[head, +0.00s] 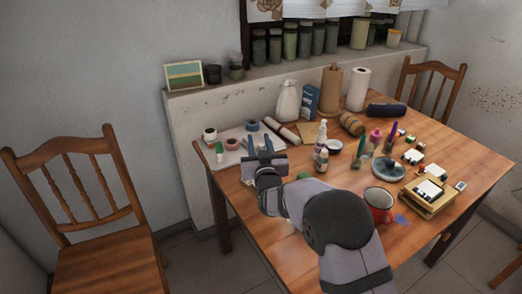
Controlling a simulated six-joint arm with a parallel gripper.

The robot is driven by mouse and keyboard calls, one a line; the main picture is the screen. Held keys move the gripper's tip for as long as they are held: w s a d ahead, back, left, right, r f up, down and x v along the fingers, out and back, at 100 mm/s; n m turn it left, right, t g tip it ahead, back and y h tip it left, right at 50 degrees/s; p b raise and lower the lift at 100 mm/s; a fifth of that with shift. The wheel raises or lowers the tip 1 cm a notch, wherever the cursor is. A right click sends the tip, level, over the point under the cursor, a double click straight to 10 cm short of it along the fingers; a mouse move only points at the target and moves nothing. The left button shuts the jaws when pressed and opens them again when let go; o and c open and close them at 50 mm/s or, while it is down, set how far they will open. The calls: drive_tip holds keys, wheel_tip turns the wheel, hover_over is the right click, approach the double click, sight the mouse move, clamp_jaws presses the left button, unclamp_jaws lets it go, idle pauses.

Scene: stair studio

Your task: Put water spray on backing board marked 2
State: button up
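My gripper (261,146) is over the left part of the wooden table, its two fingers apart and pointing away from the camera. I see nothing held between them. A pale board or sheet (233,157) lies flat at the table's left end, partly hidden by my gripper, with tape rolls on it. A small tan board (308,131) lies further back. No number 2 can be read on either. A slim white bottle (322,132) stands mid-table, and a larger white bottle (288,103) stands at the back; I cannot tell which is the water spray.
A red mug (379,203) stands near my forearm. A grey round dish (388,169) and a stack of yellowish blocks or books (429,195) are to the right. Paper rolls (358,90) stand along the back. Chairs (85,200) flank the table.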

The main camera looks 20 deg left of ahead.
drive_tip(key=shift+s, duration=0.1)
drive_tip(key=b+v, duration=0.2)
drive_tip(key=v, duration=0.9)
drive_tip(key=shift+s+d, duration=0.2)
drive_tip(key=shift+s, duration=0.15)
drive_tip(key=shift+r, duration=0.1)
